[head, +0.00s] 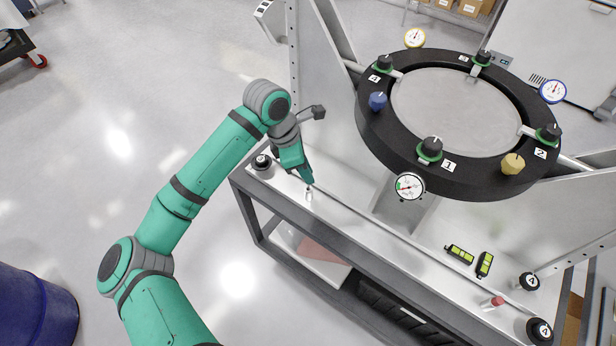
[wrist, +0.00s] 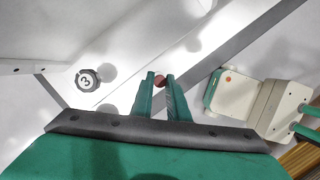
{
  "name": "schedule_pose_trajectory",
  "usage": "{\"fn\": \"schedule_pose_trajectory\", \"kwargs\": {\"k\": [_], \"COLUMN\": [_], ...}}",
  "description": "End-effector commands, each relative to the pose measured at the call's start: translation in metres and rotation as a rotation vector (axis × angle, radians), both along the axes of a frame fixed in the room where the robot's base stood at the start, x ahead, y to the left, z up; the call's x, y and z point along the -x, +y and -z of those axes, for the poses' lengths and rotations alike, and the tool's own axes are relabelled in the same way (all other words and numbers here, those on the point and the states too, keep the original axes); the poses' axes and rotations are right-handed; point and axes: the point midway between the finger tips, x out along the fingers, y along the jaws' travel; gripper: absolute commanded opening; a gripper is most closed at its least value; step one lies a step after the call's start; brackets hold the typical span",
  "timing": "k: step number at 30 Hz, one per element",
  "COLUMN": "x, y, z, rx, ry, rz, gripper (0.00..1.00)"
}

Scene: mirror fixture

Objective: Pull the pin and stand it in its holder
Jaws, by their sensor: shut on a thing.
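My gripper (head: 309,184) is low over the left part of the bench top in the head view. In the wrist view its two green fingers (wrist: 160,82) are closed on a small dark red round piece, likely the head of the pin (wrist: 160,79). In the head view a short pale cylinder (head: 308,194) shows right under the fingertips; I cannot tell whether it is the pin's shaft or a holder around it. A small red-topped piece (head: 496,301) stands near the bench's right front; I cannot tell if it belongs to a holder.
The black ring fixture (head: 375,138) with knobs and gauges rises behind the bench (head: 375,238). A black knob marked 3 (wrist: 87,80) is left of my gripper. The bench's middle front is mostly clear.

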Motion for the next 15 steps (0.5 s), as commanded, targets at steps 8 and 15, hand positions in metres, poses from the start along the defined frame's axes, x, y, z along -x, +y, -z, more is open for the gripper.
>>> {"fn": "schedule_pose_trajectory", "kwargs": {"k": [8, 15], "x": [0.0000, -0.0001], "y": [0.0003, 0.0004], "z": [0.0050, 0.0089], "rx": [0.000, -0.001], "ry": [0.000, 0.000], "rz": [-0.001, -0.001], "gripper": [0.00, 0.00]}}
